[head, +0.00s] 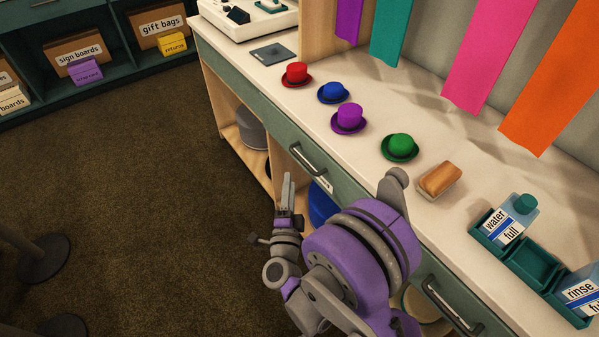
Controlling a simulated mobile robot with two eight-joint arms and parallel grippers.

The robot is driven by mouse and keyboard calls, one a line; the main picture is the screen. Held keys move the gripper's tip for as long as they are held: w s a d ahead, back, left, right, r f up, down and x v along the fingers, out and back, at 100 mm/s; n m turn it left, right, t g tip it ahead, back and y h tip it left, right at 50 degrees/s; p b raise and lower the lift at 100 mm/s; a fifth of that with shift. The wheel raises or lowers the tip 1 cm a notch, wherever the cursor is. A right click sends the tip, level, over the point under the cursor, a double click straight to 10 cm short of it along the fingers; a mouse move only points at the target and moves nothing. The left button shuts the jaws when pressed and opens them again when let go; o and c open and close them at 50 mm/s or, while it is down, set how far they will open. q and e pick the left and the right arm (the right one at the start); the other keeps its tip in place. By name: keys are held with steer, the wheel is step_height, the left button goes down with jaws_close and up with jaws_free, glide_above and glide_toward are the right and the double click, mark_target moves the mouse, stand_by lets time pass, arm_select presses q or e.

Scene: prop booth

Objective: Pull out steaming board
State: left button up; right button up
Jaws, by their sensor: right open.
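A green front panel with a dark bar handle (307,161) runs under the counter's near edge, left of my right arm. A small pale label sits by this handle, too small to read. A second bar handle (452,308) is on the green front at the lower right. Both fronts look flush with the counter; I cannot tell which belongs to the steaming board. My right gripper (287,188) is open and empty, in front of the counter, just left of and below the first handle. My right arm hides part of the front between the handles. My left gripper is out of view.
On the counter (420,212) stand red, blue, purple and green hats (400,147), a brush-like block (440,179) and a green tray with labelled bottles (513,223). Open shelves lie below. The brown carpet at left is free, except for dark post bases (43,260).

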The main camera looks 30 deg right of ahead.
mark_target(303, 162)
steer(key=w+d, duration=0.2)
steer(key=w+d+m+h, duration=0.1)
steer(key=w+d, duration=0.1)
steer(key=d, duration=0.1)
steer(key=w+d+f+m+g+b, duration=0.1)
steer(key=w+d, duration=0.1)
steer(key=d, duration=0.1)
steer(key=shift+w+d+h, duration=0.15)
steer(key=shift+w+h, duration=0.15)
steer(key=shift+w, duration=0.05)
jaws_close()
stand_by(1.3)
